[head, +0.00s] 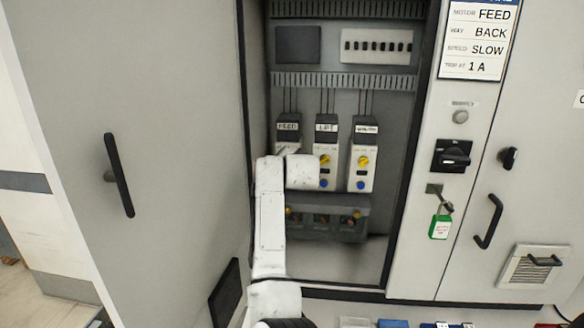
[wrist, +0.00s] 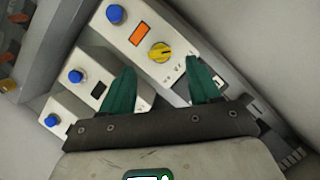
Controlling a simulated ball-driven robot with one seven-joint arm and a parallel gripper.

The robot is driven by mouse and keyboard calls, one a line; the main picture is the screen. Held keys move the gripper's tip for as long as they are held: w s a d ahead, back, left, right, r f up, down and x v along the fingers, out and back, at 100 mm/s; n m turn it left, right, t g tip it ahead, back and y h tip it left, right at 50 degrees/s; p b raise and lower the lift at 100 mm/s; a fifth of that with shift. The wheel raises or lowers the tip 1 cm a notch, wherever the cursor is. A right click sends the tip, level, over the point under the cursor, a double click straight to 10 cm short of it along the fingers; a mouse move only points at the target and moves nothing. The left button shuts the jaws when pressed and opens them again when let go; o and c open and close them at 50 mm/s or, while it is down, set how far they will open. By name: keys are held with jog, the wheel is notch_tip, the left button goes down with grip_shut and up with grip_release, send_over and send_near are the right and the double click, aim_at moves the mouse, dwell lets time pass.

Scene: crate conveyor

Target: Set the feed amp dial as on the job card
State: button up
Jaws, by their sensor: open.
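The job card (head: 478,40) at the upper right reads motor FEED, way BACK, speed SLOW, trip at 1 A. The feed unit (head: 288,132) is the leftmost of three in the open cabinet; my arm hides its dial in the head view. In the wrist view the feed unit shows a yellow dial (wrist: 159,52), a lit orange display (wrist: 138,34) and a blue button (wrist: 115,14). My gripper (wrist: 160,63) is open, its green fingers to either side of the dial in the picture. I see no contact. The dial's scale is too small to read.
The LIFT unit (head: 326,134) and a third unit (head: 363,134) stand close to the right, with yellow dials. A dark terminal block (head: 327,226) sits below. The cabinet's left wall is near my arm.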

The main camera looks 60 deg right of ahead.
jog(key=b+v, duration=0.1)
jog(key=v, duration=0.5)
jog(key=shift+a, duration=0.2)
dwell(0.5)
jog(key=s+a+f+n+g+y, duration=0.1)
jog(key=s+a+f+n+y, duration=0.3)
jog(key=a+f, duration=0.6)
jog(key=s+a+f+n+g+y, duration=0.1)
jog(key=s+a+f+n+y, duration=0.1)
jog(key=a+f+n, duration=0.75)
jog(key=s+a+f+n+g+y, duration=0.2)
jog(key=s+a+f+g, duration=0.1)
jog(key=s+a+f, duration=0.5)
jog(key=s+a+f+n+g+y, duration=0.2)
jog(key=s+a+f, duration=0.7)
jog(key=s, duration=0.5)
jog(key=shift+a+n+g+y, duration=0.4)
jog(key=shift+a+n+y, duration=0.05)
jog(key=shift+y, duration=0.25)
jog(key=shift+w, duration=0.1)
